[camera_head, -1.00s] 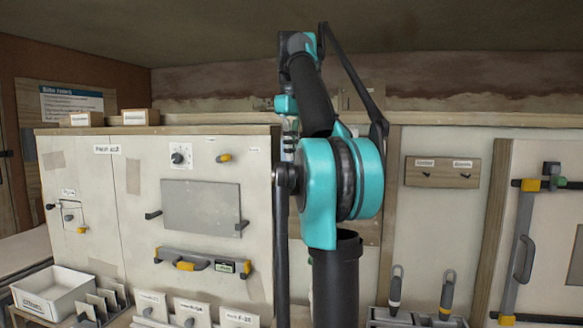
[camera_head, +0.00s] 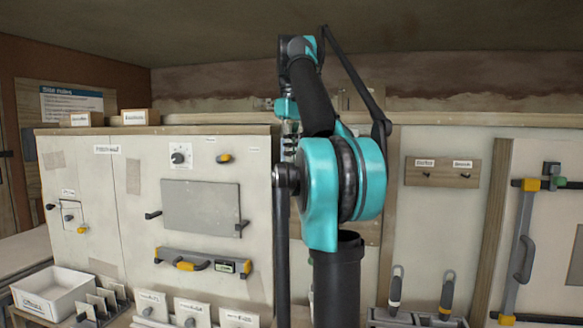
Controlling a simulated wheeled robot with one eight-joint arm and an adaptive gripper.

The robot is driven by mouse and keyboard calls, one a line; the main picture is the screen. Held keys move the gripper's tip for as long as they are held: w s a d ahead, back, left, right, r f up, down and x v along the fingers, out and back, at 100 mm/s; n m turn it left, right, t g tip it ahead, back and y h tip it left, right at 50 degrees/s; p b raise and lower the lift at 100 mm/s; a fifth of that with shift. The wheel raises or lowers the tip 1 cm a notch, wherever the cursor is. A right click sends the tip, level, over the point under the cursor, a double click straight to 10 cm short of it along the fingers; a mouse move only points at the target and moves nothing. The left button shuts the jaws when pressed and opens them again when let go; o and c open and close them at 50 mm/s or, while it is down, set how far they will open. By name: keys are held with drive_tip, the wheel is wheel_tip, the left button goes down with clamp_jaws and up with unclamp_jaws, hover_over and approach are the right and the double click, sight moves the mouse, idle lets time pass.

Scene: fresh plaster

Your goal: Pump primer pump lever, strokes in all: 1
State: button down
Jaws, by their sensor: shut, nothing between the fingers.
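No part in view can be clearly read as the primer pump lever; the small labels are too blurred. A grey handle bar with yellow parts (camera_head: 195,264) is fixed low on the cream panel (camera_head: 130,225). A small bracket with a yellow and grey knob (camera_head: 72,217) sits at that panel's left. A tall grey handle (camera_head: 523,260) stands upright on the board at the far right. My teal and black arm rises in the middle and bends away behind itself. Its wrist shows only partly, and my gripper's fingers are hidden behind the arm.
A white bin (camera_head: 52,300) and several small cards stand at the lower left. A wooden board with two pegs (camera_head: 442,172) hangs on the back wall. My arm hides the middle.

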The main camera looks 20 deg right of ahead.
drive_tip(key=shift+f, duration=1.85)
drive_tip(key=shift+r, duration=2.25)
drive_tip(key=shift+r, duration=2.5)
